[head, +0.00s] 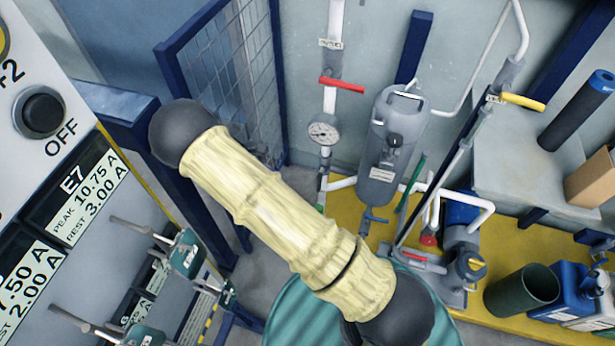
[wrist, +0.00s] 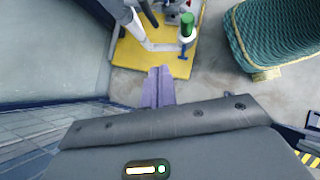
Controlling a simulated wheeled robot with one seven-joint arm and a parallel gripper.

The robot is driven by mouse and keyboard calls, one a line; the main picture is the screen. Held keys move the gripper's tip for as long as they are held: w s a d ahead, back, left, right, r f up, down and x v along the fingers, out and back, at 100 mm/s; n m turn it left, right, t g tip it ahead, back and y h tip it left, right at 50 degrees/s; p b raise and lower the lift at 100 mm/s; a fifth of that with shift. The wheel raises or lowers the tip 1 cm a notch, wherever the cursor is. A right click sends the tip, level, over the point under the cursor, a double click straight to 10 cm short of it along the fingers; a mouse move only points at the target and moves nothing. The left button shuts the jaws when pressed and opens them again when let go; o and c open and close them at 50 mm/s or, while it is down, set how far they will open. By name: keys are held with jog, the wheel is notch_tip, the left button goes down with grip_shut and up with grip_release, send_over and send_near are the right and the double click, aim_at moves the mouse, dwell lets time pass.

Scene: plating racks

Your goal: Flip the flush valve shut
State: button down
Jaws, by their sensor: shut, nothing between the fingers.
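I cannot tell from the tags which valve is the flush valve. In the head view a red lever (head: 341,85) lies across the left vertical pipe, below a small tag. A yellow lever (head: 522,101) sticks out from the right pipe, beside another tag. Another red lever (head: 415,256) is low by the pump. In the wrist view my gripper (wrist: 158,72) is shut and empty, pointing toward a yellow platform (wrist: 150,50) with a blue handle (wrist: 183,50) under a green-topped fitting (wrist: 187,22).
A pressure gauge (head: 322,132) is on the left pipe. A mesh panel (head: 228,70) in a blue frame stands left of it. A control cabinet (head: 60,110) fills the left. A teal ribbed bin (wrist: 275,35) stands right of my gripper. Blue canisters (head: 575,290) stand at lower right.

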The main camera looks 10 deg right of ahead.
aim_at(319, 183)
jog(key=shift+a, duration=0.2)
jog(key=shift+f, duration=0.1)
jog(key=d+f, duration=0.7)
jog(key=d, duration=0.3)
jog(key=shift+s+d+f, duration=0.3)
jog(key=shift+w+f+n+h, duration=0.1)
jog(key=shift+w+n+h, duration=0.05)
jog(key=shift+n+h, duration=0.2)
dwell(0.4)
